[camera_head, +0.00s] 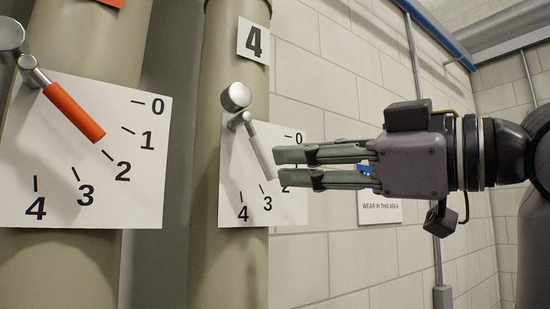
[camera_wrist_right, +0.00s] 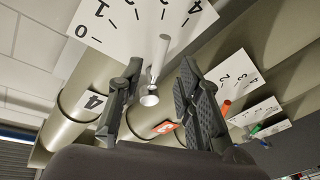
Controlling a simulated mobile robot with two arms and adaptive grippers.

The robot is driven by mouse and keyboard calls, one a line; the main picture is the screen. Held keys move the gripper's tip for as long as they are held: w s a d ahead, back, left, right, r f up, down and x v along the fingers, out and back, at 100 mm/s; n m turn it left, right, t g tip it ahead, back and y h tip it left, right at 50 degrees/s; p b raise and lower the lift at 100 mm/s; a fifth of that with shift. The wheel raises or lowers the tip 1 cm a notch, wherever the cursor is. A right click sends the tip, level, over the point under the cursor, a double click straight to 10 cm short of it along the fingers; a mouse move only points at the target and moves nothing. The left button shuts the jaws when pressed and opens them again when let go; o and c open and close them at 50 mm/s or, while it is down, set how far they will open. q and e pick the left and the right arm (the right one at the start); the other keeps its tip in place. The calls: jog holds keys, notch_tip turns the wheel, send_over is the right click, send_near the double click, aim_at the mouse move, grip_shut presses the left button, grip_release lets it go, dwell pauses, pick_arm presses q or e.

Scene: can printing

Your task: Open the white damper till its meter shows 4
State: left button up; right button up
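The white damper's lever (camera_head: 259,152) hangs down and slightly right from its round metal pivot (camera_head: 236,97), in front of a white meter plate (camera_head: 232,190). It points roughly between 2 and 3; perspective hides the exact reading, and the 1 is hidden behind my gripper. My right gripper (camera_head: 278,167) comes in from the right with its fingers apart, tips close beside the lever's lower end. In the right wrist view the lever (camera_wrist_right: 159,60) shows in the gap between the open fingers (camera_wrist_right: 158,85). I cannot see contact. My left gripper is not in view.
An orange-handled damper (camera_head: 75,112) at left points near 2 on its own plate (camera_head: 145,190). A "4" label (camera_head: 253,41) is on the white damper's pipe (camera_head: 215,60). A wall sign (camera_head: 380,210) is behind my gripper. Green (camera_wrist_right: 256,129) and blue handles show in the wrist view.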

jog(key=v, duration=0.5)
jog(key=shift+s+d, duration=0.1)
dwell(0.4)
